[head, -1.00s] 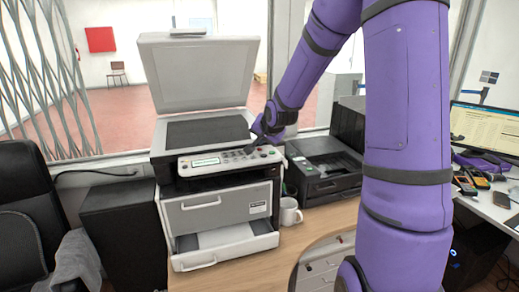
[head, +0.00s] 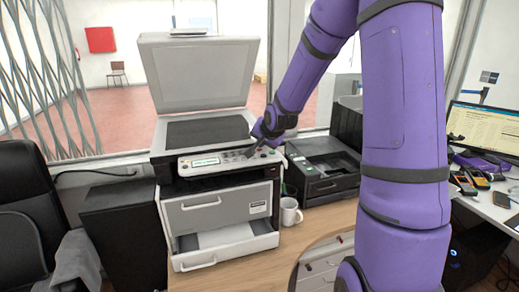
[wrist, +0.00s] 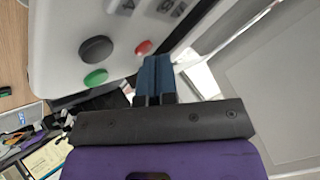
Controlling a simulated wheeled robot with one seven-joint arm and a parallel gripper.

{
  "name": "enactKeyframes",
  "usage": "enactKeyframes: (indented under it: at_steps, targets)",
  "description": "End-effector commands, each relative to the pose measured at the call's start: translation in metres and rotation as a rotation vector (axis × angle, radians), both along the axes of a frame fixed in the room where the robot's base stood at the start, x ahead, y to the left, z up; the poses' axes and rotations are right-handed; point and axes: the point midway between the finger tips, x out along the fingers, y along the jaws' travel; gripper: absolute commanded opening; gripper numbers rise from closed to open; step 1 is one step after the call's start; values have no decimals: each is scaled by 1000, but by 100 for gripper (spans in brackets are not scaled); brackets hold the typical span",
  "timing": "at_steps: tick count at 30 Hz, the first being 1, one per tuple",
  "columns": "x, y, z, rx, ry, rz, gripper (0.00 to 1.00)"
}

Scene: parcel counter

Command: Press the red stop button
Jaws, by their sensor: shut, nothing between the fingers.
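The red stop button (wrist: 143,47) is a small round button on the light control panel of the copier (head: 222,207). It shows in the wrist view just beyond the tips of my gripper (wrist: 153,58). My blue fingers are together and empty, their tips beside the button's lower right edge. I cannot tell whether they touch it or the panel. A larger dark grey button (wrist: 96,49) and a green button (wrist: 95,78) lie to its left. In the head view my gripper (head: 251,152) is low over the right end of the panel, and the red button is too small to make out surely.
The copier's lid (head: 200,75) stands raised behind the panel, and its lower paper drawer (head: 200,261) is pulled out. A black chair (head: 25,200) is at the left.

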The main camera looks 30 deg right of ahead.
Motion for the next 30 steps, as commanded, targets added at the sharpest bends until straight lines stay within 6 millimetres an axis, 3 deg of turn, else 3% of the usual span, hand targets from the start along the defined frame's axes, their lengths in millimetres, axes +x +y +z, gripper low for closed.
enactKeyframes:
  at_steps: [30]
  targets:
    - [0,-1,19,0,-1,0,0]
